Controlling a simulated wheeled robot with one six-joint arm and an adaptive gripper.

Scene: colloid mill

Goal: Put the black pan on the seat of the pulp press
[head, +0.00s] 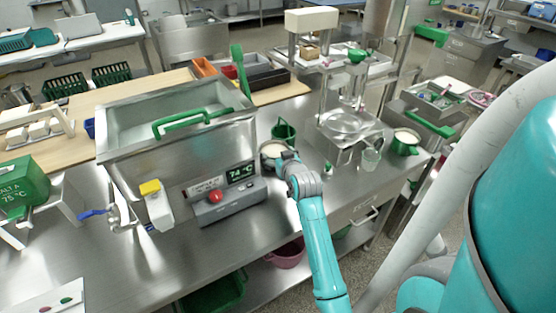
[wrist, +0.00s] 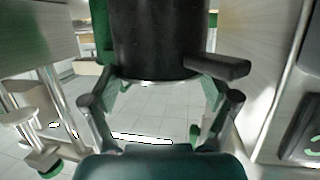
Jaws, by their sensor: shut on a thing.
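My gripper (wrist: 160,112) is shut on the black pan (wrist: 155,40), with a finger at each side of its dark round body. The pan's short black handle (wrist: 222,67) points right in the wrist view. In the head view my gripper (head: 284,164) is over the steel bench, and the pan (head: 265,152) shows partly behind it, with pale contents. The pulp press (head: 349,143) stands to the right of my gripper, a steel frame with posts and a round, shiny seat (head: 346,123). The seat looks empty. The pan is apart from it.
A steel tank (head: 170,147) with a control box (head: 230,203) stands close on the left. A green mug (head: 284,131) is just behind the pan.

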